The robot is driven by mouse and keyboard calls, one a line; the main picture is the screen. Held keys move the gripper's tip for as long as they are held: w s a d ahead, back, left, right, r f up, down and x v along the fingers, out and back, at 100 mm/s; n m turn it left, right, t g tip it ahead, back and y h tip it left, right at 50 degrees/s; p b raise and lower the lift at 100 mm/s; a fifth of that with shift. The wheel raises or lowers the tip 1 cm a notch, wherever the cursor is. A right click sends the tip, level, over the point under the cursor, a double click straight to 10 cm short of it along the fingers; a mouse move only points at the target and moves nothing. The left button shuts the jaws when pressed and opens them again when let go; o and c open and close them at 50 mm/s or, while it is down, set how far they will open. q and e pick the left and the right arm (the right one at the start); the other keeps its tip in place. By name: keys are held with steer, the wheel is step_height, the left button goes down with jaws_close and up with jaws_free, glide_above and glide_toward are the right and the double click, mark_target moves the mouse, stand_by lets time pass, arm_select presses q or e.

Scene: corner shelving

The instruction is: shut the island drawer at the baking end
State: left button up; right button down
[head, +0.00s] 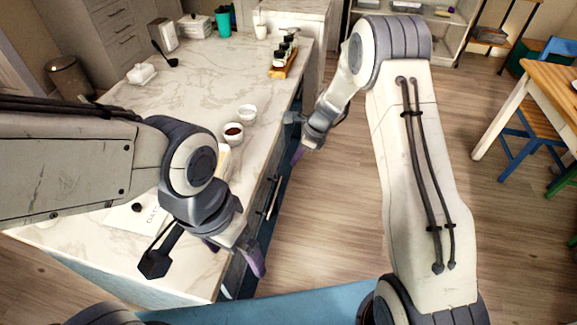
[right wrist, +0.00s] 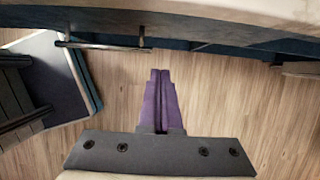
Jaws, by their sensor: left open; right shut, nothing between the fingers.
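The island has a pale marble top (head: 190,75) and a dark blue side, on which a pale bar handle (head: 272,197) shows in the head view. A bar handle also shows in the right wrist view (right wrist: 105,46), left of my fingertips. I cannot tell how far any drawer stands out. My left gripper (head: 236,256) is open and empty beside the island's near right corner, its arm hiding part of the top. My right gripper (head: 298,154) is shut and empty by the island's right side, farther along than the handle. Its purple fingers show together in the wrist view (right wrist: 160,75).
Two small bowls (head: 233,133), a jar rack (head: 284,58) and a teal cup (head: 223,22) stand on the island. Wooden floor (head: 330,225) is open to its right. A wooden table (head: 551,84) with a blue chair stands at far right. A blue surface (head: 270,308) lies at the bottom.

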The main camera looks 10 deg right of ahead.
steer(key=s+r+h+b, duration=0.2)
steer(key=s+r, duration=0.2)
steer(key=s, duration=0.7)
arm_select(q)
steer(key=shift+f+b, duration=0.85)
steer(key=shift+f, duration=0.95)
arm_select(e)
steer(key=w+a+f, duration=0.2)
steer(key=a+f, duration=0.3)
steer(key=f, duration=0.4)
steer(key=shift+a+f+g, duration=0.3)
steer(key=shift+a, duration=0.1)
